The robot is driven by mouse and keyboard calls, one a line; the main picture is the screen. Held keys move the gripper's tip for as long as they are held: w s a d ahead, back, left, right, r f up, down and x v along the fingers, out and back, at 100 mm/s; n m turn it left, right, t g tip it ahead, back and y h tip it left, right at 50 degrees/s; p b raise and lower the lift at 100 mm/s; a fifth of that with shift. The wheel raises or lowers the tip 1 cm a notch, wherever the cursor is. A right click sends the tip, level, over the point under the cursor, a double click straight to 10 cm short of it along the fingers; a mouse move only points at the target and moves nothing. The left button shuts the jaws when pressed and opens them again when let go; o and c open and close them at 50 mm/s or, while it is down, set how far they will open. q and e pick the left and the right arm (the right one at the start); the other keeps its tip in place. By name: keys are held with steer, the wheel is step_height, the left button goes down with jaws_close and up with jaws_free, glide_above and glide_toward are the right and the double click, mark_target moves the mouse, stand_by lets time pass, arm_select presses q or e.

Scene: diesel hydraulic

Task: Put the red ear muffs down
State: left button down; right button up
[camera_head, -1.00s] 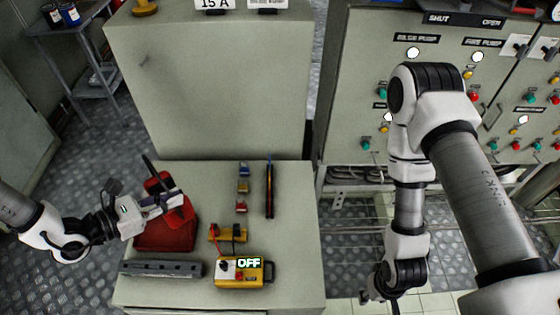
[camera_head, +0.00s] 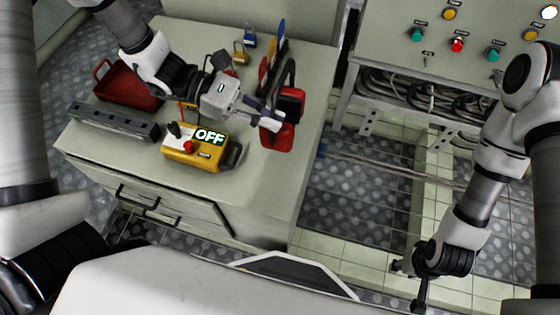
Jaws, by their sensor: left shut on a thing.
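The red ear muffs (camera_head: 279,134) have red cups and a black band, and show over the right part of the grey cabinet top (camera_head: 238,186). My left gripper (camera_head: 272,119) is shut on them, its fingers at the band and cups. I cannot tell whether the cups touch the top. My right gripper (camera_head: 418,290) hangs low over the floor at the right, away from the cabinet; its fingers are too small and dark to read.
A yellow control box (camera_head: 196,151) marked OFF stands near the front of the top. A red tray (camera_head: 125,86) and a grey bar (camera_head: 112,122) lie at the left. Padlocks (camera_head: 241,55) stand at the back. A control panel (camera_head: 450,50) stands to the right.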

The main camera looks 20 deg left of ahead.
arm_select(q)
step_height(320, 180, down, 10)
steer(key=b, duration=0.2)
steer(key=shift+r, duration=0.2)
steer(key=shift+s+f, duration=0.1)
steer(key=c, duration=1.3)
jaws_free()
steer(key=shift+o, duration=0.2)
